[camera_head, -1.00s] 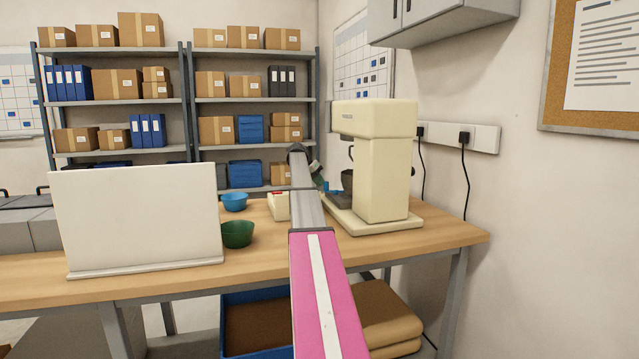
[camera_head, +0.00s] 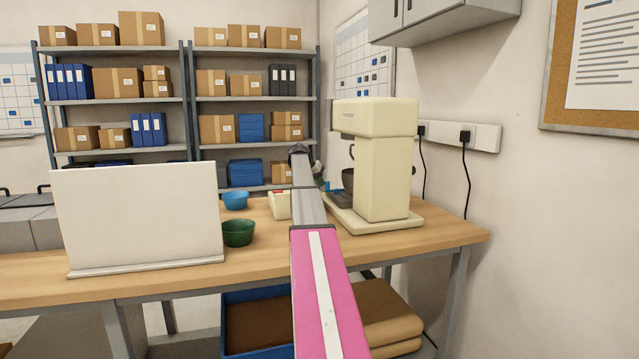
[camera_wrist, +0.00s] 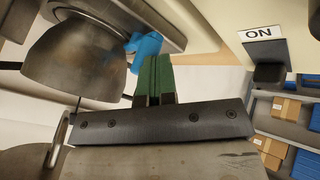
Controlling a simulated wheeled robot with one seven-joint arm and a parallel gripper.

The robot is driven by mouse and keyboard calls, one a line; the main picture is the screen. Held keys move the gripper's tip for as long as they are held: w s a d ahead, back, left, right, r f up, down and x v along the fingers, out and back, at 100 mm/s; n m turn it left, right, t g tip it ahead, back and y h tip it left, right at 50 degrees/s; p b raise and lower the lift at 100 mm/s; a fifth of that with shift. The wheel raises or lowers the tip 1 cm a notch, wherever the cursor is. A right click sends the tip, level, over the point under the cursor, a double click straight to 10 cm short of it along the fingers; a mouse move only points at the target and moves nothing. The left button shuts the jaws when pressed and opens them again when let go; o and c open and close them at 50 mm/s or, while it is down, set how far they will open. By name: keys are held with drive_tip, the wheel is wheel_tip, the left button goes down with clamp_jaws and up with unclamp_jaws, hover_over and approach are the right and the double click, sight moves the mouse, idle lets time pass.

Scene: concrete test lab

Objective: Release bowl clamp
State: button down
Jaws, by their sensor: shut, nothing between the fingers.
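The cream stand mixer (camera_head: 385,165) stands at the right of the workbench. Its dark metal bowl (camera_head: 347,180) is partly hidden behind my arm; in the wrist view the bowl (camera_wrist: 75,62) fills the upper left. A blue lever (camera_wrist: 145,46), seemingly the bowl clamp, sits beside the bowl in the wrist view. A bit of blue also shows by the bowl in the head view (camera_head: 335,187). My gripper (camera_wrist: 154,78) has its green fingers shut together and empty. Their tips are close to the blue lever; I cannot tell whether they touch it. In the head view my arm mostly hides the gripper.
A dark switch (camera_wrist: 269,73) under an "ON" label is at the right in the wrist view. A blue bowl (camera_head: 235,201), a green bowl (camera_head: 238,233) and a small cream box (camera_head: 279,206) stand left of my arm. A white panel (camera_head: 140,215) stands further left.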

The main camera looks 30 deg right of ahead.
drive_tip(key=s+n+t, duration=0.1)
drive_tip(key=s+n, duration=0.1)
drive_tip(key=shift+s+a+n+t, duration=0.15)
drive_tip(key=shift+n+t, duration=0.25)
drive_tip(key=s+n+t, duration=0.1)
drive_tip(key=n, duration=0.1)
drive_tip(key=shift+s+n+t+y, duration=0.15)
drive_tip(key=shift+n+t+y, duration=0.15)
